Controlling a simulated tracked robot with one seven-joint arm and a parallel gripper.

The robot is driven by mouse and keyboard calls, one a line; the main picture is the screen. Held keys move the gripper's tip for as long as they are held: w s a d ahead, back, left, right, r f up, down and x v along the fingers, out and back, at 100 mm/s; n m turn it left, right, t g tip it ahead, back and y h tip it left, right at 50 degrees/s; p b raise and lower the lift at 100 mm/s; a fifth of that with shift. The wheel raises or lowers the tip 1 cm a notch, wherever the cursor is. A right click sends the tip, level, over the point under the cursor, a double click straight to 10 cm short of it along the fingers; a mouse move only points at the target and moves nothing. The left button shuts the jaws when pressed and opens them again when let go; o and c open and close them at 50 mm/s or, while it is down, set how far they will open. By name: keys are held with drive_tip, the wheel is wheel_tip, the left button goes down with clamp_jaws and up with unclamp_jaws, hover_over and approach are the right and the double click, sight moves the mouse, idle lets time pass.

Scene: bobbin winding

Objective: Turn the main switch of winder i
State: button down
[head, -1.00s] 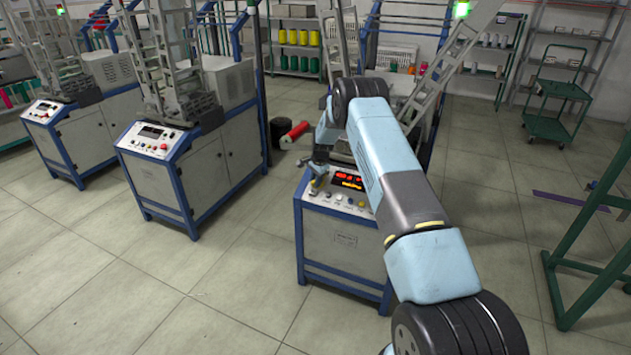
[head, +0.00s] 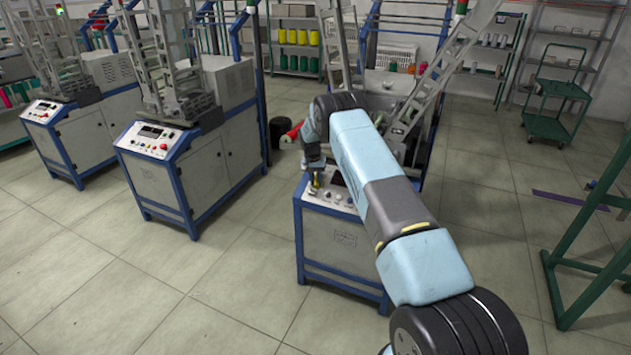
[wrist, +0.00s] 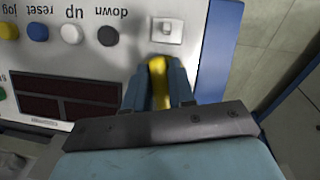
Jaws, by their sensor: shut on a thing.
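The nearest winder's control panel (head: 335,197) is on a grey and blue cabinet, below my arm. In the wrist view its panel (wrist: 100,55) appears upside down, with buttons marked down, up, reset and jog. A yellow switch handle (wrist: 158,72) sits near the panel's edge. My gripper (wrist: 160,92) is shut on this handle, one finger on each side; the fingers hide part of it. In the head view my gripper (head: 315,180) is at the panel's left part. The two-row display (wrist: 68,97) is dark. I cannot read a winder letter.
Two more winders stand to the left, a middle one (head: 165,150) and a far-left one (head: 60,125). A green frame (head: 590,240) stands at the right. A green cart (head: 555,95) is at the back right. The tiled floor in front is clear.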

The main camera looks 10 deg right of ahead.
drive_tip(key=shift+w+a+r+n+h, duration=0.15)
drive_tip(key=shift+n+h, duration=0.25)
drive_tip(key=shift+n, duration=1.1)
drive_tip(key=c, duration=1.3)
unclamp_jaws()
drive_tip(key=shift+c, duration=0.2)
drive_tip(key=o, duration=0.3)
wheel_tip(320, 180, up, 13)
drive_tip(key=a, duration=0.2)
drive_tip(key=shift+w+a, duration=0.2)
drive_tip(key=shift+a, duration=0.15)
drive_tip(key=shift+r, duration=0.1)
